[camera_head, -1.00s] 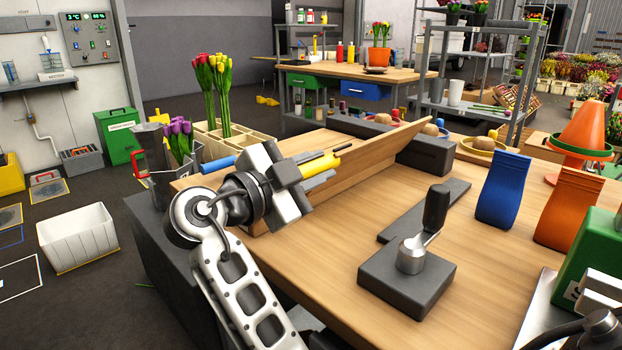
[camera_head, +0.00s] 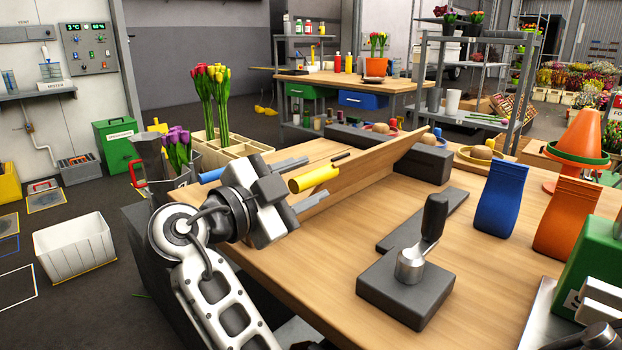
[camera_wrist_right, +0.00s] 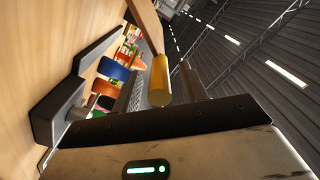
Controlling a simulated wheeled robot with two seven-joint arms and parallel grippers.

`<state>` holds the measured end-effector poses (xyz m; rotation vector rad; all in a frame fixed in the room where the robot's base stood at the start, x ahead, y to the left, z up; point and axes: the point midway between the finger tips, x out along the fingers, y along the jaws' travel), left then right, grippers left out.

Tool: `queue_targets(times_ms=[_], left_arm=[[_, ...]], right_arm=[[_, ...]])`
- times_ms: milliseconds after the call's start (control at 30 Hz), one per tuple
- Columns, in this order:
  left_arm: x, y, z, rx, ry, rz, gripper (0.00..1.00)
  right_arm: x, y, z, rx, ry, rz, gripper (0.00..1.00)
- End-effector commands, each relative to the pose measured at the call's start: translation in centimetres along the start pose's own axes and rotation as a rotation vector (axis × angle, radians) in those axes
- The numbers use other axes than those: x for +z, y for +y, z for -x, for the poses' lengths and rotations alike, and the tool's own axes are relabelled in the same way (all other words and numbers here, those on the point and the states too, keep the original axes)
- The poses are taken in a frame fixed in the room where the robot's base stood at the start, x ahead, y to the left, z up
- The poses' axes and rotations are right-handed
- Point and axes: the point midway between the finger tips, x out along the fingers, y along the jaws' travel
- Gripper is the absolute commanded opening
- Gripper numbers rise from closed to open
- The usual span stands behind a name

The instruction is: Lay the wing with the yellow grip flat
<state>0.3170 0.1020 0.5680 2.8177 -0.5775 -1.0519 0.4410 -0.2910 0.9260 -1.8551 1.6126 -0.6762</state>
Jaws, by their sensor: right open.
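The wing is a wooden panel (camera_head: 375,165) standing up at a slant along the wooden table. Its yellow grip (camera_head: 313,178) sticks out near its left end. My right gripper (camera_head: 299,182) is open at this grip, with one finger above it and one below. In the right wrist view the yellow grip (camera_wrist_right: 160,82) shows between the two spread fingers (camera_wrist_right: 165,92). Its near end points at the gripper's palm. The gripper's body hides part of the wing's left end in the head view. My left gripper is not in view.
A dark block with a black-handled tool (camera_head: 408,285) stands on the table (camera_head: 470,265). Blue (camera_head: 500,200) and orange (camera_head: 567,213) bags stand to the right. Tulips (camera_head: 212,100) and a wooden divided box (camera_head: 235,147) are behind my right gripper. A white bin (camera_head: 75,247) is on the floor.

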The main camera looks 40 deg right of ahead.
Motion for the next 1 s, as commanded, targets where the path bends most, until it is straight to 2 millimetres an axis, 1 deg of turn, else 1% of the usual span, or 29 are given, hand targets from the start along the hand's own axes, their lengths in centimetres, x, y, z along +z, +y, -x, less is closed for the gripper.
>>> queue_targets(times_ms=[33,300,400,500,600,700,1000], left_arm=[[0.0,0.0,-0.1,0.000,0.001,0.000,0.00],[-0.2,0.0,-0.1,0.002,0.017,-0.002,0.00],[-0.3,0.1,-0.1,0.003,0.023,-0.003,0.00],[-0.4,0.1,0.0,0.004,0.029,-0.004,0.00],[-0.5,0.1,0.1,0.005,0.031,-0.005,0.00],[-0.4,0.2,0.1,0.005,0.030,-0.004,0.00],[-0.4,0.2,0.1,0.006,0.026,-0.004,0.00]], right_arm=[[0.1,0.0,1.1,0.000,-0.005,-0.001,0.43],[0.1,0.0,7.7,-0.001,-0.005,0.002,0.43],[0.1,0.0,9.9,-0.001,-0.004,0.002,0.43],[0.0,0.0,11.7,-0.001,-0.003,-0.001,0.43],[0.0,-0.1,12.9,-0.001,-0.001,-0.001,0.43],[0.0,0.0,13.7,-0.001,0.000,0.000,0.43],[0.0,0.0,14.1,0.001,0.000,-0.001,0.43]])
